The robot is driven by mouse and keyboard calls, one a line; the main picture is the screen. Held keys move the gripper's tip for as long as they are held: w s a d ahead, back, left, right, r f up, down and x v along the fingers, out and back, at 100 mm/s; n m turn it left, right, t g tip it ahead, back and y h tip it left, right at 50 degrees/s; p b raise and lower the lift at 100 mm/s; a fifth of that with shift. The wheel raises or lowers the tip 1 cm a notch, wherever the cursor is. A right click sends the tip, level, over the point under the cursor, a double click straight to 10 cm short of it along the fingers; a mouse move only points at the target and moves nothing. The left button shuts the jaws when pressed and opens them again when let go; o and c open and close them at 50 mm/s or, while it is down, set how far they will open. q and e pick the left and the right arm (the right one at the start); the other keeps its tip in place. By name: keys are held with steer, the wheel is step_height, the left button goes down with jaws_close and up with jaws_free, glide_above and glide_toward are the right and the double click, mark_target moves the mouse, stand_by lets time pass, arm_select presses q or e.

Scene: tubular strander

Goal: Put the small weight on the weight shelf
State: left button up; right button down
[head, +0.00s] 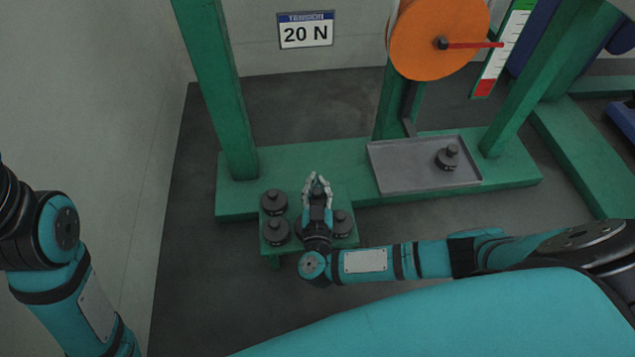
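A small green shelf (270,247), low in front of the green frame, holds several dark round weights with knobs. Two stand at its left, a back one (273,202) and a front one (276,231); another (342,223) stands at its right. My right gripper (317,180) is over the middle of this shelf, fingers pointing away from me. A dark knob-like shape shows between its fingers; I cannot tell whether it is gripped. My wrist partly hides a weight there. Another dark weight (447,158) stands on the grey tray. My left gripper is out of view.
The grey tray (405,178) lies on the green base (237,200), between upright green posts. An orange disc (440,38) with a red pointer and a scale is above. A "TENSION 20 N" sign (305,30) hangs on the wall. The floor left of the shelf is clear.

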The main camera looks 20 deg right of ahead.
steer(key=c, duration=2)
jaws_free()
steer(key=shift+f, duration=0.25)
steer(key=o, duration=0.6)
